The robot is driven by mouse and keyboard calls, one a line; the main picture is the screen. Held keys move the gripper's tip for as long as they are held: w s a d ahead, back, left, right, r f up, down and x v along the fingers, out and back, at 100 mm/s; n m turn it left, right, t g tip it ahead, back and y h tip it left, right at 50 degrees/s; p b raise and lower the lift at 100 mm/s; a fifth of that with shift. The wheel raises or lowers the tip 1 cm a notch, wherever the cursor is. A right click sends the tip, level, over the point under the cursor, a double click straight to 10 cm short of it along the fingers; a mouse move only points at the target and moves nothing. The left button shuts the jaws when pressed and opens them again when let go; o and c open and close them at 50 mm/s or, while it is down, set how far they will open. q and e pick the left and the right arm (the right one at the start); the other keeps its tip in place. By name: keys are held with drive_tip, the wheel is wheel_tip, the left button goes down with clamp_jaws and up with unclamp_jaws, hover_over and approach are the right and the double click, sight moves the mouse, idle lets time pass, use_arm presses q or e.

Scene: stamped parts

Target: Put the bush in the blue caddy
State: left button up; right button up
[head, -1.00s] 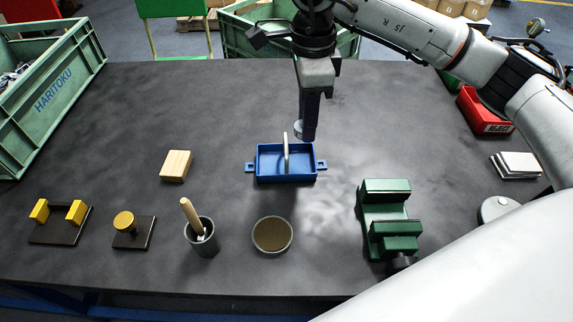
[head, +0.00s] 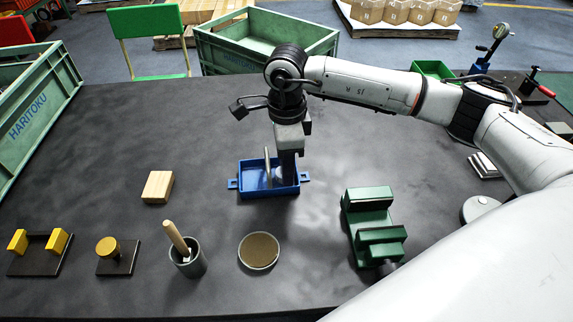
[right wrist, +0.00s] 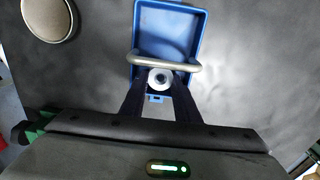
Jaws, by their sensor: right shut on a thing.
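The blue caddy (head: 250,190) stands on the dark table near the middle, with a grey handle (head: 267,166) arching across it. It also shows in the right wrist view (right wrist: 180,20). My right gripper (head: 283,178) points down into the caddy's right part, beside the handle. It is shut on the bush (right wrist: 160,78), a pale metal ring with a dark hole, seen between the fingers in the right wrist view. In the head view the bush (head: 278,174) is partly hidden by a finger. I cannot tell if it touches the caddy floor. My left gripper is not in view.
A wooden block (head: 158,187) lies left of the caddy. A round brown-topped dish (head: 259,251), a grey cup (head: 188,262) with a wooden-handled tool, and a green vise (head: 370,228) stand nearer. Yellow-topped fixtures (head: 117,256) are at left. The table behind the caddy is clear.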

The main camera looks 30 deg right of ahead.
drive_tip(key=shift+f, duration=0.1)
drive_tip(key=o, duration=0.8)
drive_tip(key=shift+o, duration=0.2)
wheel_tip(320, 180, up, 12)
